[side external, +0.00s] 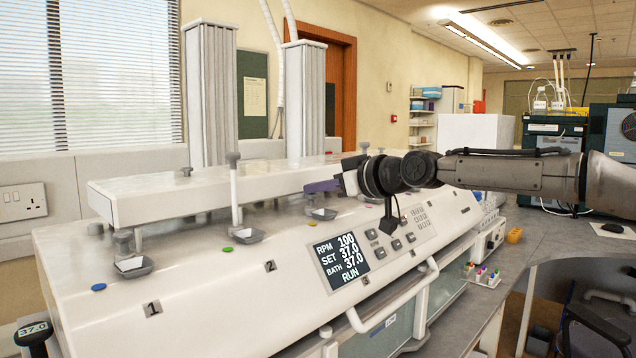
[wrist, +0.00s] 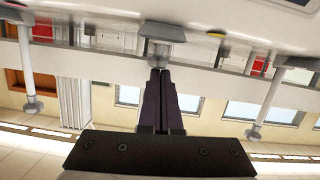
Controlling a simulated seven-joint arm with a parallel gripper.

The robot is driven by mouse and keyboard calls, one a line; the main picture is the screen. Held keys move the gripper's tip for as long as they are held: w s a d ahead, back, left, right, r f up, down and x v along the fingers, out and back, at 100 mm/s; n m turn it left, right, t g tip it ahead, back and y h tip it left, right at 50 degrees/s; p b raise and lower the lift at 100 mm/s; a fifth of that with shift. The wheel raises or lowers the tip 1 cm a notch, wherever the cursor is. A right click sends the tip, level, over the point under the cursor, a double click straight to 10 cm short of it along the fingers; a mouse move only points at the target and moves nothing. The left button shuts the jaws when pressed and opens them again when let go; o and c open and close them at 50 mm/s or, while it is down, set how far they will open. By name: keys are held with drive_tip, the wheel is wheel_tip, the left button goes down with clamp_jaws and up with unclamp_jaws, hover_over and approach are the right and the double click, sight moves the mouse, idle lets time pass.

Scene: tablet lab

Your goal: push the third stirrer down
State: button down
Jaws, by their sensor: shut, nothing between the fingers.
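The stirrers stand in a row along the front of the white bath unit. The third stirrer sits low; its short grey head (wrist: 162,31) is right at my fingertips in the wrist view, and its grey dish (side external: 322,213) shows below my gripper in the side view. My gripper (side external: 312,187) has its dark purple fingers shut and empty; they also show in the wrist view (wrist: 160,74). Contact with the head cannot be told. The second stirrer (side external: 235,190) stands raised on a white shaft. The first stirrer (side external: 124,241) is low. A raised knob (side external: 364,147) shows behind my wrist.
The control panel (side external: 350,262) reads RPM 100, SET 37.0, BATH 37.0, RUN. A white ledge (side external: 150,202) runs behind the stirrers. A white handle bar (side external: 395,302) juts out at the front. A rack of coloured vials (side external: 483,276) stands on the grey bench to the right.

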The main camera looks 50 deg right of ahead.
drive_tip(key=shift+f, duration=0.3)
wheel_tip(320, 180, up, 4)
drive_tip(key=shift+w+a, duration=0.1)
drive_tip(key=shift+a, duration=0.05)
drive_tip(key=v, duration=1)
drive_tip(key=shift+r, duration=0.35)
drive_tip(key=s+f+g, duration=0.4)
drive_tip(key=s+f, duration=0.7)
drive_tip(key=f, duration=0.5)
drive_tip(key=s+a+f+g, duration=0.1)
drive_tip(key=s+f+g, duration=0.4)
drive_tip(key=s+f, duration=0.7)
wheel_tip(320, 180, down, 4)
drive_tip(key=shift+s+a+r+m+g, duration=0.15)
drive_tip(key=shift+s+a+m+g, duration=0.05)
drive_tip(key=shift+m+g, duration=0.1)
